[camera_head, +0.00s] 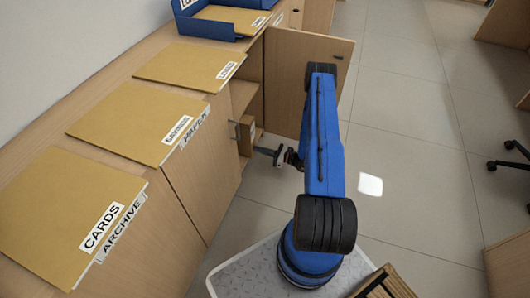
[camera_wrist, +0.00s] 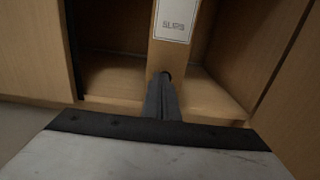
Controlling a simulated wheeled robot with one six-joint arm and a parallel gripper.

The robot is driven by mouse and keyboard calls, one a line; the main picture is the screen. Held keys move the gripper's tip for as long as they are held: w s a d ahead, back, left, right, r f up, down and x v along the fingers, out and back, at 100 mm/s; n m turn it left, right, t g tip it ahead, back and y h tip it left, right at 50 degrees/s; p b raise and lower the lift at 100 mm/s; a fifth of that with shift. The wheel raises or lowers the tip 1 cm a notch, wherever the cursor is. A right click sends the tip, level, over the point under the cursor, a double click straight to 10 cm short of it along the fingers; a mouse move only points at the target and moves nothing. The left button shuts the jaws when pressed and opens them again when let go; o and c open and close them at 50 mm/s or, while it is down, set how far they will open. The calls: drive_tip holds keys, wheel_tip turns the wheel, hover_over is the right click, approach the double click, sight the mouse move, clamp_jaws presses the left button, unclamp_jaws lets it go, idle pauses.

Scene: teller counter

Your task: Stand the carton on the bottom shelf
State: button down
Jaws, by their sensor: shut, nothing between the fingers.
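A tan carton with a white label reading SLIPS stands upright in the open cabinet, on the bottom shelf (camera_wrist: 107,82). The carton (camera_wrist: 176,50) fills the upper middle of the wrist view, its top cut off by the frame. In the head view the carton (camera_head: 244,140) shows partly at the cabinet opening. My gripper (camera_head: 259,151) reaches toward the cabinet from the right, low down. In the wrist view my gripper (camera_wrist: 164,77) is shut and empty, its fingertips in front of the carton's lower face. I cannot tell whether they touch it.
The cabinet door (camera_head: 292,85) stands open behind my arm. A higher shelf (camera_head: 243,97) shows inside the cabinet. Folders, among them CARDS (camera_head: 65,215), and a blue tray (camera_head: 215,27) lie on the counter above. Floor to the right is mostly free, with a chair base (camera_head: 510,165) farther off.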

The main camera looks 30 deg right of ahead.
sight(247, 146)
drive_tip(key=shift+w+a, duration=0.15)
drive_tip(key=shift+x, duration=3.6)
drive_tip(key=v, duration=1.4)
